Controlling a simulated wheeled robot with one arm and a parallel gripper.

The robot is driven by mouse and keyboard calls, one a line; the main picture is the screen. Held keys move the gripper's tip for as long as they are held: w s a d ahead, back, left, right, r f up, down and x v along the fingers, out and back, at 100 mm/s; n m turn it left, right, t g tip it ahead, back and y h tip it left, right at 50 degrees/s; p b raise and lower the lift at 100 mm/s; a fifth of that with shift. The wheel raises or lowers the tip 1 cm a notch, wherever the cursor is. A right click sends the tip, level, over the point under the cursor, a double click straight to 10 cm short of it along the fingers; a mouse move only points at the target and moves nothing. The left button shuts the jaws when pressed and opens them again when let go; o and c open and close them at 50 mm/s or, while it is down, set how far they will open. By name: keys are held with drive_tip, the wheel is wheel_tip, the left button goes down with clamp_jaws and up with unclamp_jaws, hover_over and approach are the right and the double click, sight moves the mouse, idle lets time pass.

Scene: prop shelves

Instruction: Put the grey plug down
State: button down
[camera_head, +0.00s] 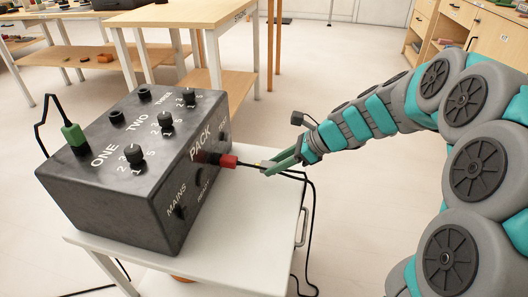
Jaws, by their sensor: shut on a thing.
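My gripper (272,165) reaches in from the right, over the right side of the white trolley top. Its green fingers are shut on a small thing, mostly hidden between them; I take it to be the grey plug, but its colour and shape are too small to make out. The fingertips are beside the dark box (115,195), a short gap from its lettered side face. A red plug (228,161) sticks out of that face near the word PACK, just left of the fingertips. A dark cable runs past the fingers and hangs down on the right.
The box stands on the white trolley (255,225), with bare top to its right. A green plug (73,135) with a black cable stands in the box's top, near several knobs. Wooden tables (175,14) stand behind; drawers (484,33) stand at the right.

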drive_tip(key=w+a, duration=0.1)
drive_tip(key=w, duration=0.2)
drive_tip(key=w+a, duration=0.1)
drive_tip(key=w, duration=0.3)
drive_tip(key=w+f, duration=0.1)
drive_tip(key=w, duration=0.3)
drive_tip(key=shift+a+p, duration=0.35)
drive_tip(key=shift+a, duration=0.05)
drive_tip(key=shift+f, duration=1.8)
drive_tip(key=shift+f, duration=0.1)
drive_tip(key=c, duration=0.5)
unclamp_jaws()
drive_tip(key=shift+c, duration=0.2)
